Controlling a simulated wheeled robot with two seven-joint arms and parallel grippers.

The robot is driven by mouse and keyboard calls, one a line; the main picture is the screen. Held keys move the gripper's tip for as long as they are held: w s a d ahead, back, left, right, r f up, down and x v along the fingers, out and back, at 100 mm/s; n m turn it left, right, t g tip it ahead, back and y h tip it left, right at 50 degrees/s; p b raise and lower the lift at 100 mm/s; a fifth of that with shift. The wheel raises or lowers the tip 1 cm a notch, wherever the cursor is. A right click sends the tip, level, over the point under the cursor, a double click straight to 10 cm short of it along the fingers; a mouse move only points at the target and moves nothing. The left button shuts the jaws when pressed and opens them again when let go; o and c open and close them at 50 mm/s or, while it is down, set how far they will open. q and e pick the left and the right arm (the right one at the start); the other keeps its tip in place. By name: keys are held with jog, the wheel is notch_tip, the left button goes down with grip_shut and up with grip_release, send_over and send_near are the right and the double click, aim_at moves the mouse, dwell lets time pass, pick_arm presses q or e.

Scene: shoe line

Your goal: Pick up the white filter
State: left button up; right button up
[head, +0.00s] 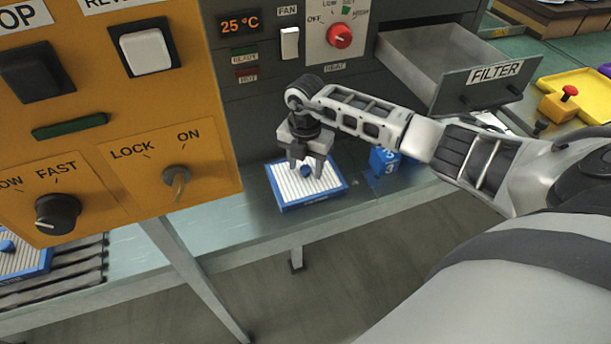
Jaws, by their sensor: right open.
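The white filter (325,186) is a flat pleated panel with a blue frame and a small blue knob in its middle. It lies on the metal bench below the grey machine. My right gripper (305,173) points down over the filter's middle, its jaws open with one finger on each side of the knob. I cannot tell whether the fingers touch the filter. My left gripper is out of view.
An open drawer labelled FILTER (492,74) juts out at the upper right. A blue cube (384,161) stands right of the filter. Another white and blue panel (25,262) lies on a slatted rack at the far left. An orange control panel (110,150) fills the left.

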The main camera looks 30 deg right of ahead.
jog(key=shift+c, duration=0.2)
grip_shut()
